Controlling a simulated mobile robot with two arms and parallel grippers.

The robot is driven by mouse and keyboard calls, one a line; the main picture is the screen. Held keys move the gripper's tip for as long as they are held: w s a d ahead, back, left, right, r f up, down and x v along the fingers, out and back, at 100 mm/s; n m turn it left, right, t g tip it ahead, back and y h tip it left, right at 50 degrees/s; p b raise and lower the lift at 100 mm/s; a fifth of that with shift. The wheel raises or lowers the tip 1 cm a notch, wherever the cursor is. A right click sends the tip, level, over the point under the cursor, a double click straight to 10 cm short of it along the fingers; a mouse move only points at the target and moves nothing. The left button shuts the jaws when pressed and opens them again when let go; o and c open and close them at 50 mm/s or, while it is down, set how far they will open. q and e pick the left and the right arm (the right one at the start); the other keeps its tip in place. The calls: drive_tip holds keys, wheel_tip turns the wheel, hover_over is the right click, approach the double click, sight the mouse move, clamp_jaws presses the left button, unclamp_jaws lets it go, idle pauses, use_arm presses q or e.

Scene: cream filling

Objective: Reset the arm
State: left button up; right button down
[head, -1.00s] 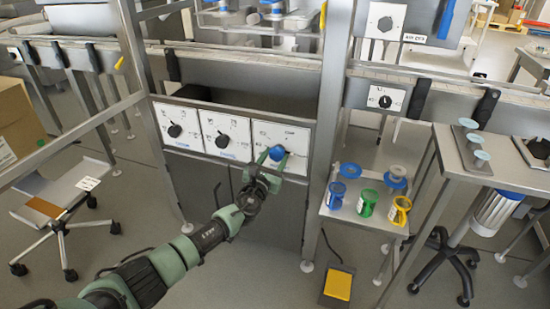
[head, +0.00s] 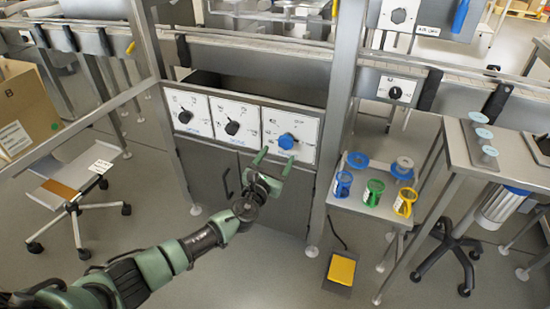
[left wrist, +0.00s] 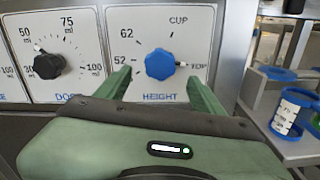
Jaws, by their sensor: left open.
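My left gripper (head: 274,160) is open and empty. In the head view its two green fingers point up at the control panel, just below the blue height knob (head: 286,141). In the left wrist view the fingers (left wrist: 163,92) stand to either side of the blue knob (left wrist: 160,64), apart from it. The knob is on a white plate labelled HEIGHT, with marks 52, 62, CUP and TOP. The black dose knob (left wrist: 47,65) is to its left. The right gripper does not show.
A small metal shelf (head: 345,208) right of the panel holds blue, green and yellow cup holders (head: 374,192). A yellow foot pedal (head: 341,270) lies on the floor. A stool (head: 75,180) and a cardboard box (head: 25,105) are at left. A steel post (head: 335,120) stands right of the panel.

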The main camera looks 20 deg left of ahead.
use_arm(q)
drive_tip(key=shift+s, duration=0.75)
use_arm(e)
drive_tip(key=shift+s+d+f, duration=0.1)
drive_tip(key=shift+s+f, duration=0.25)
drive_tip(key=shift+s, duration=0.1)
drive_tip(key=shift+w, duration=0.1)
